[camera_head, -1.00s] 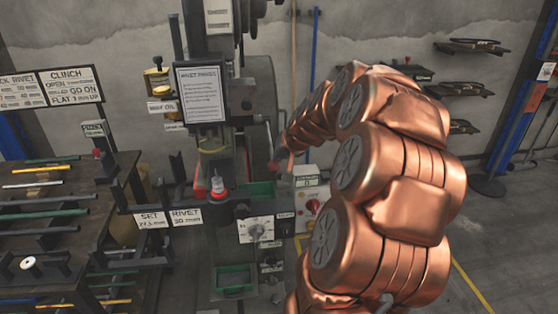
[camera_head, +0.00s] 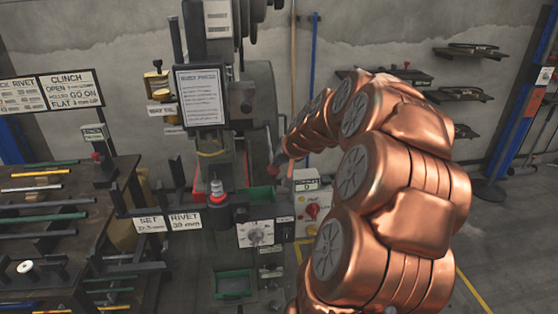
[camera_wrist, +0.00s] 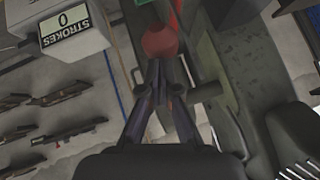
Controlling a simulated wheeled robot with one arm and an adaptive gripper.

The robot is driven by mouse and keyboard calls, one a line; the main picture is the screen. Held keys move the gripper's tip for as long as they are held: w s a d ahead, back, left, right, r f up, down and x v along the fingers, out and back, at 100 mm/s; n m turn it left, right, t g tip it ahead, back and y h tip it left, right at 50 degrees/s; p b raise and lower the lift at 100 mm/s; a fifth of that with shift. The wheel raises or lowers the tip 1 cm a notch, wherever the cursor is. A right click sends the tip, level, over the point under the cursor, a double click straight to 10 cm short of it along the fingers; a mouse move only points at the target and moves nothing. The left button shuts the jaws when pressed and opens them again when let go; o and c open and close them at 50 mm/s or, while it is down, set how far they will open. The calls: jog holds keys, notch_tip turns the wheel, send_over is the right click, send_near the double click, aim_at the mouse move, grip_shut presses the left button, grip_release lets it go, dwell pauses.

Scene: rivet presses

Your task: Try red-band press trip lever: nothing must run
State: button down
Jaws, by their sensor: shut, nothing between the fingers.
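The rivet press (camera_head: 203,95) stands in the middle of the head view, with a notice on its front. A red ball knob (camera_wrist: 160,41) shows at the top centre of the wrist view and appears to be the trip lever's end. My gripper (camera_wrist: 158,68) is shut and empty, with its fingertips just below the knob in that view. I cannot tell whether they touch it. In the head view my gripper (camera_head: 277,162) is small and dark at the press's right side. The stroke counter (camera_wrist: 66,28) reads 0.
A control box (camera_head: 312,212) with a red knob stands right of the press. A dial plate (camera_head: 257,233) and a green tray (camera_head: 234,282) are at its front. A rack of rods (camera_head: 45,205) is at the left. Floor is open at the right.

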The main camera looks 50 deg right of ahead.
jog(key=s+r, duration=0.6)
jog(key=r, duration=0.5)
jog(key=shift+s+a+r+b, duration=0.15)
jog(key=shift+s+a+b, duration=0.2)
jog(key=shift+a+b, duration=0.1)
jog(key=shift+d, duration=0.1)
jog(key=s+a+f+n+g+y+p, duration=0.1)
jog(key=a+f+n+g+y+p, duration=0.1)
jog(key=a, duration=1)
jog(key=s+a+f+n+g+y+p, duration=0.1)
jog(key=a+f+n+g+y+p, duration=0.15)
jog(key=a, duration=0.95)
jog(key=s+a+f+n+g+h+p, duration=0.1)
jog(key=s+a+n+g+p, duration=0.1)
jog(key=s+a, duration=0.4)
jog(key=s+a+f+n+g+p, duration=0.2)
jog(key=s+a, duration=0.4)
jog(key=s, duration=0.8)
jog(key=shift+s+a+f+g+h+p, duration=0.15)
jog(key=shift+s+f+g+h+p, duration=0.25)
jog(key=shift+g, duration=0.45)
